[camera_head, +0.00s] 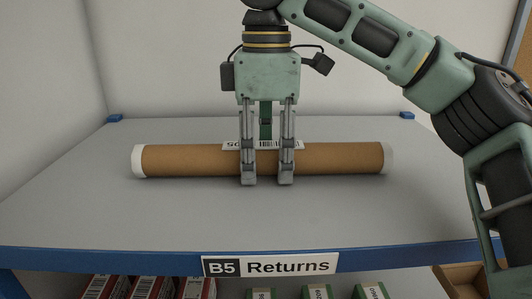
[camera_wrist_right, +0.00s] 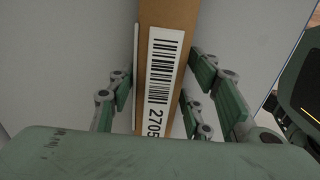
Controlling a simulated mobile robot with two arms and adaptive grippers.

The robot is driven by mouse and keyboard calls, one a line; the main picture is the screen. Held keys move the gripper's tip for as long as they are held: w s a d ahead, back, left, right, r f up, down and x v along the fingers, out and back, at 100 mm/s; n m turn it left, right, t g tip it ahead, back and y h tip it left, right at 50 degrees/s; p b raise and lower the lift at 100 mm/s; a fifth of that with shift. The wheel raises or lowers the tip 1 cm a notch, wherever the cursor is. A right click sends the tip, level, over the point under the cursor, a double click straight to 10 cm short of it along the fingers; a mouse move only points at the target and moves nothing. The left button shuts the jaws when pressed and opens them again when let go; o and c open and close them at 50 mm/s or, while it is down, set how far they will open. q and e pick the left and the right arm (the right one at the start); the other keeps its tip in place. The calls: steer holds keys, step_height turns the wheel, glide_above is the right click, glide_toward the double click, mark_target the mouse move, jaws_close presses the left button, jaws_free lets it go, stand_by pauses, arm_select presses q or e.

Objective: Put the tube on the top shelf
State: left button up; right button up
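A brown cardboard tube (camera_head: 190,160) with white end caps lies lengthwise across a grey shelf board (camera_head: 110,215). A white barcode label is on its upper side, and the label also shows on the tube in the wrist view (camera_wrist_right: 165,75). My right gripper (camera_head: 267,178) points straight down over the tube's middle. In the wrist view, the fingers stand on both sides of the tube with narrow gaps, so the gripper looks open. My left gripper is not in view.
A blue front edge (camera_head: 100,258) carries a "B5 Returns" sign (camera_head: 270,265). Red-and-white boxes (camera_head: 145,288) and green-topped boxes (camera_head: 318,292) stand below it. A pale wall (camera_head: 165,60) is behind. The board is clear around the tube. No higher shelf shows.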

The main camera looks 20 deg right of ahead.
mark_target(265, 145)
steer(key=shift+o, duration=0.9)
steer(key=shift+w, duration=0.1)
step_height(265, 145, up, 11)
steer(key=shift+a+f, duration=0.1)
steer(key=shift+f, duration=0.05)
steer(key=shift+r, duration=0.8)
